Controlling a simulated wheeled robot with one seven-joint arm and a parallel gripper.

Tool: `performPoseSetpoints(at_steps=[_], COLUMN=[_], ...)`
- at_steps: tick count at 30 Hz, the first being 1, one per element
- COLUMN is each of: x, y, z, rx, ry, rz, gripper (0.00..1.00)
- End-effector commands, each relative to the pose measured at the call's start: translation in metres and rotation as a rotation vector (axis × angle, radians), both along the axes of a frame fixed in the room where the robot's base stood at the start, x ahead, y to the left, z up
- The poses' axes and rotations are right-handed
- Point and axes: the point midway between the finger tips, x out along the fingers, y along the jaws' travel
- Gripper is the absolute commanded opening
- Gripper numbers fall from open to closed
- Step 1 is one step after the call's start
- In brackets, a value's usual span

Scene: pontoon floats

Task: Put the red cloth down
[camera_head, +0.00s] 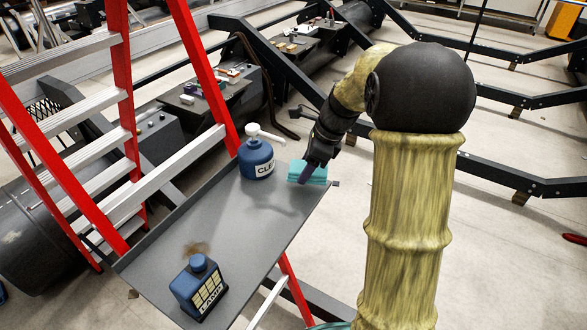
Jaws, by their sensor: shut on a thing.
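My gripper (306,177) is at the far right corner of a grey tray (228,225) on the red ladder. It points down and is shut on a teal, block-like thing (319,175), which shows on both sides of the fingers. The teal thing is at the tray surface; I cannot tell whether it rests on it or is just above. I see no red cloth in my gripper or on the tray.
A blue bottle with a white pump (257,158) stands close left of my gripper. A blue labelled container (199,288) stands at the tray's near end. The tray's middle is clear. A red ladder (203,70) rises behind. A small red thing (574,239) lies at far right.

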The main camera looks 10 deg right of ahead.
Motion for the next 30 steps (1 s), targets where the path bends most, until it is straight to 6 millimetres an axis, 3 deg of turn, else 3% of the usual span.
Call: performPoseSetpoints(at_steps=[3,6,16,24,30], x=[0.009,0.012,0.013,0.012,0.013], y=[0.022,0.03,0.031,0.031,0.031], z=[0.003,0.001,-0.001,-0.031,-0.035], rx=[0.0,0.0,0.0,0.001,-0.001], ry=[0.001,0.0,0.001,0.005,0.0], rz=[0.005,0.001,-0.001,0.0,0.0], gripper=[0.38,0.38,0.38,0.38,0.38])
